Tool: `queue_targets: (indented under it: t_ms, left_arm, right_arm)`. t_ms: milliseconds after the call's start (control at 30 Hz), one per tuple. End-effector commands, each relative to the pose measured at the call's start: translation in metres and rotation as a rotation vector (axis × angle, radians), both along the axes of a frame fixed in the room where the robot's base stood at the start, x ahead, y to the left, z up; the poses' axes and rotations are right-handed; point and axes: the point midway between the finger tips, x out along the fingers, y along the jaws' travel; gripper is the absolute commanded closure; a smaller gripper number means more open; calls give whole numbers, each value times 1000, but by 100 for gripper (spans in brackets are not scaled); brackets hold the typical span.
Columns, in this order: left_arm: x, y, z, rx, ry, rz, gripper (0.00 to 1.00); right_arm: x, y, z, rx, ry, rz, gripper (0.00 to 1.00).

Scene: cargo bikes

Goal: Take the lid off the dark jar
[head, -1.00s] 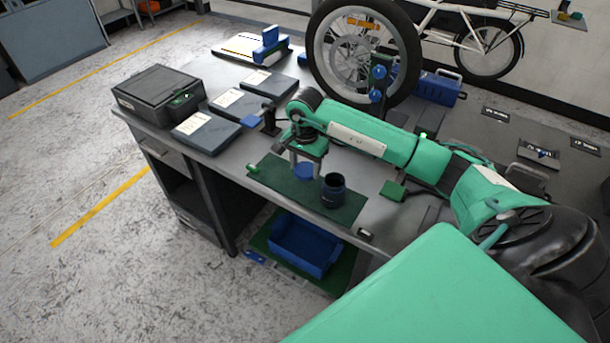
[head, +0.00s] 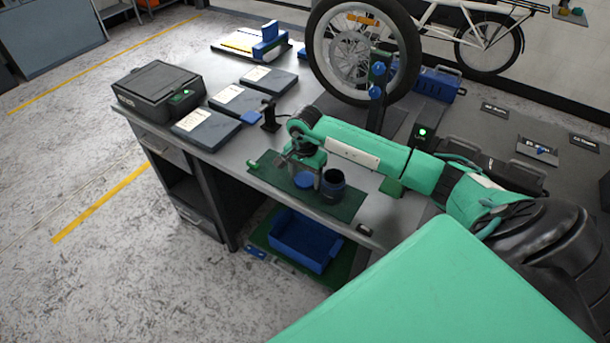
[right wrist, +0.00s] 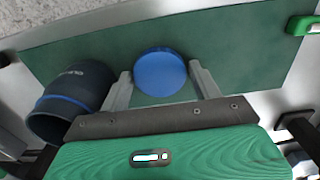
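The dark jar (head: 333,188) stands upright on the green mat (head: 264,176) with its mouth open and uncovered. It also shows at the left of the right wrist view (right wrist: 72,98), tilted by the view. The round blue lid (head: 304,181) is off the jar, to its left. My left gripper is not in view.
A blue bin (head: 300,243) is below the bench edge. Several grey document boxes (head: 238,100) and a black case (head: 158,92) lie at the left of the bench. A bike wheel (head: 362,50) stands behind. The mat's left part is free.

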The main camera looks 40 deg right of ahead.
Motion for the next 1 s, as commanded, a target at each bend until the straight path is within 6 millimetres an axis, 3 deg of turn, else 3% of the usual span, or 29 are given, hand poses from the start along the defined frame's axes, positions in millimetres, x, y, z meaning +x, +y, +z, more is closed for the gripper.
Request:
queue_targets:
  t_ms: [367, 800, 1000]
  left_arm:
    - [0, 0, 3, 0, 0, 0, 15]
    - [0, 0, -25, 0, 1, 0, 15]
    - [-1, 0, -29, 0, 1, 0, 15]
  right_arm:
    - [0, 0, 7, 0, -1, 1, 36]
    - [1, 0, 94, -1, -3, 0, 36]
    - [0, 0, 117, -1, -1, 0, 36]
